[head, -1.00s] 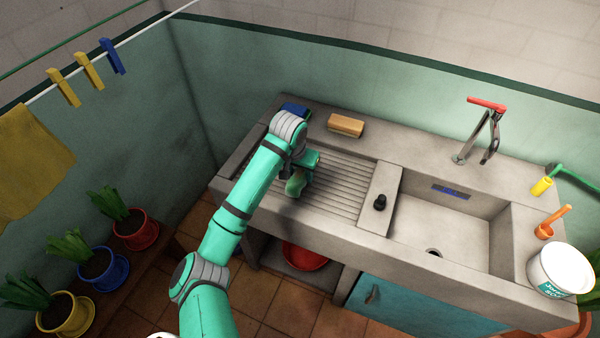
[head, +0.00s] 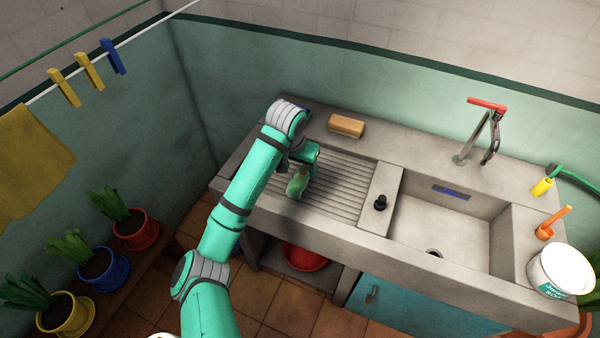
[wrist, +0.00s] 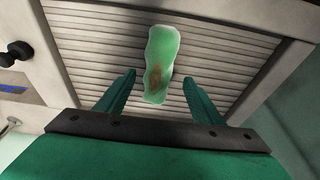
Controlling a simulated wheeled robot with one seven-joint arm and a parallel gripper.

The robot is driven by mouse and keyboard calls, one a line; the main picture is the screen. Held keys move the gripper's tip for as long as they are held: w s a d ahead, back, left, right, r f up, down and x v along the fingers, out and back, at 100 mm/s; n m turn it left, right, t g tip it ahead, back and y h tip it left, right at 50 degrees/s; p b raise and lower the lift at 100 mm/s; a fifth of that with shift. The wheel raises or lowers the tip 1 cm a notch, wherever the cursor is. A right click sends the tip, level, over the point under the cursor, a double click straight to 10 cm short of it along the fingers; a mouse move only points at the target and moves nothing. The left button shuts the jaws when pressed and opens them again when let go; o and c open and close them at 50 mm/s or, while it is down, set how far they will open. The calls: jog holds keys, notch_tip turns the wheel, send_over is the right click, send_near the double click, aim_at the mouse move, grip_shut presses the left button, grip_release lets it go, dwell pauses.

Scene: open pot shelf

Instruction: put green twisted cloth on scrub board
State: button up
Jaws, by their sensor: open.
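The green twisted cloth (head: 298,182) lies on the ridged scrub board (head: 337,190). In the wrist view the cloth (wrist: 160,62) shows a brown stain and rests across the ridges of the board (wrist: 95,60). My gripper (head: 303,168) is above the board, just behind the cloth in the head view. In the wrist view my gripper (wrist: 160,92) is open, with one finger on each side of the cloth's near end and a gap on both sides. Neither finger touches the cloth. My arm hides the left part of the board in the head view.
A tan brush or soap block (head: 346,125) lies on the back ledge. A black plug (head: 380,202) sits on the divider beside the basin (head: 440,218). A tap (head: 485,135) stands behind it. A white tub (head: 560,270) is at the right. Most of the board is clear.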

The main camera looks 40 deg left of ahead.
jog(key=v, duration=0.8)
jog(key=shift+a, duration=0.1)
dwell(0.3)
